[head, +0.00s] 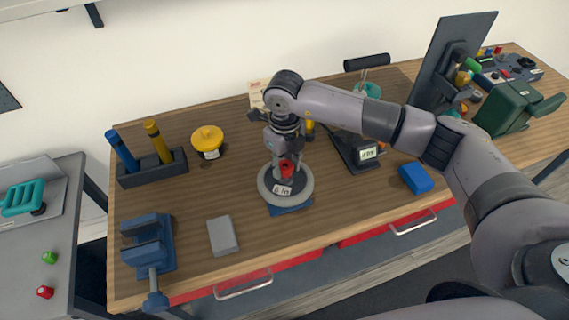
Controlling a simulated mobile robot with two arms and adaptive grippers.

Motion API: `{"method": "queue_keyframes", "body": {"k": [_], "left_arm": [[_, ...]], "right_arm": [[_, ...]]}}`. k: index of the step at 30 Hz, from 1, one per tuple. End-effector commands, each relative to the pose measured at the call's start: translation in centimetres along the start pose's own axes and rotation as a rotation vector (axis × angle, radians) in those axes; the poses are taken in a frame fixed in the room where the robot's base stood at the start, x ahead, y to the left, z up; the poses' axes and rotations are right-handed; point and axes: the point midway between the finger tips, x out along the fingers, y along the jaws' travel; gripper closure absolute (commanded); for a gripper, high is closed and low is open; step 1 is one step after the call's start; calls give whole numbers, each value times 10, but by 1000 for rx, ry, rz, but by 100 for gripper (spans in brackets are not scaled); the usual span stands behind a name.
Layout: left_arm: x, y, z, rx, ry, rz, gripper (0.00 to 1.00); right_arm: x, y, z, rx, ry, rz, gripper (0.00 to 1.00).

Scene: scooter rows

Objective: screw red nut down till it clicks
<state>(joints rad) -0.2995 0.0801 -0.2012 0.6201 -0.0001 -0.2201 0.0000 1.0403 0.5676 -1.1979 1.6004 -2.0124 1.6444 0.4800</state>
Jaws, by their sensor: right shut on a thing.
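The red nut (287,168) is in the middle of the workbench, above a round grey disc (306,189) that carries a small white label. My right gripper (285,160) reaches down over it from above, its fingers shut around the red nut. The disc rests on a blue base (291,210). The thread under the nut is hidden by the fingers, so how far down the nut sits cannot be told. My left gripper is not in the head view.
A blue vise (148,245) and a grey block (223,236) lie at the front left. A holder with blue and yellow handles (152,167) and a yellow-topped jar (207,140) stand behind. A dark stand with a display (358,153) and a blue block (416,178) are right.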

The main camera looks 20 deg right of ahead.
Motion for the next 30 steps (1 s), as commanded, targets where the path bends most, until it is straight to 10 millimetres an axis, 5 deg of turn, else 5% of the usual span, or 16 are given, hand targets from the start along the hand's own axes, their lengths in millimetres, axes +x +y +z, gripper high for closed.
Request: {"method": "queue_keyframes", "body": {"k": [18,27,28,30], "left_arm": [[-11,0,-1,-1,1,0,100],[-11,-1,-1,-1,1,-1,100],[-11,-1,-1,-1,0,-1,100],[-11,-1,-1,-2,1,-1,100]], "right_arm": [[0,3,-1,894,5,4,93],[0,4,0,951,5,6,93],[0,4,0,950,5,6,66],[0,4,0,950,5,6,62]]}}
